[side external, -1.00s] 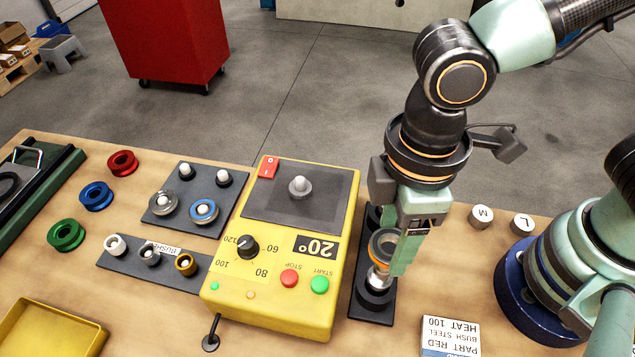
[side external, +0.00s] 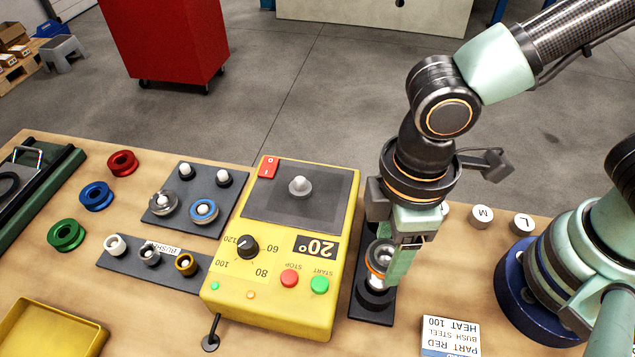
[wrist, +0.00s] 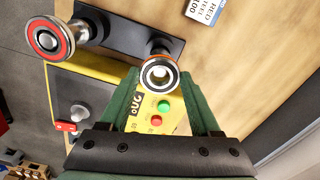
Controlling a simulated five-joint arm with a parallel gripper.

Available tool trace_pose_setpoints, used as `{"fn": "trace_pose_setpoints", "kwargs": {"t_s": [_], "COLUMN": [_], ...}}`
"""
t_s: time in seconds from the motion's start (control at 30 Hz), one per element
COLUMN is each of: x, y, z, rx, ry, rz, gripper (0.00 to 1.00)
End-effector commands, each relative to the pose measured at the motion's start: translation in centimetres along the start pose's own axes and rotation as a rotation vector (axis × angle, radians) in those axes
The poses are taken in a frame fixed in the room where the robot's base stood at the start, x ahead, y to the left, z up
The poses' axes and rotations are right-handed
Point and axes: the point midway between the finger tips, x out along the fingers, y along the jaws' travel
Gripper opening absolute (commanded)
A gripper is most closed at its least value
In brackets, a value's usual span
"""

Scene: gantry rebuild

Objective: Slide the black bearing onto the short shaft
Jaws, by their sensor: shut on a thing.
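The black bearing (side external: 379,258), a dark ring with an orange band, is held between the fingers of my gripper (side external: 388,262), which is shut on it. The wrist view shows it end-on (wrist: 160,75) between the fingertips (wrist: 165,82). The silver short shaft (side external: 376,283) stands on a black base at the near end of a dark plate (side external: 360,306). The bearing is at the shaft's upper end. I cannot tell whether the shaft has entered its bore. A taller shaft (wrist: 79,32) carrying a red-faced ring (wrist: 48,39) stands at the plate's other end, hidden behind my gripper in the side view.
The yellow heater (side external: 270,262) with a grey peg is close left of the plate. A printed card (side external: 450,334) lies to the right. Round M (side external: 482,216) and L (side external: 522,224) pieces stand at the back right. Coloured rings and bushing racks are on the left.

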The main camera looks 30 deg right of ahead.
Motion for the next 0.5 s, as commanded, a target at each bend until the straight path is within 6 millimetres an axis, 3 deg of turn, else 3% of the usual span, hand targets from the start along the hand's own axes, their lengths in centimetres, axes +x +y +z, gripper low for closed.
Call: {"fn": "trace_pose_setpoints", "kwargs": {"t_s": [0.5], "x": [1.3], "y": [0.0], "z": [0.0], "rx": [0.000], "ry": [-0.001], "rz": [0.000], "gripper": [0.00]}}
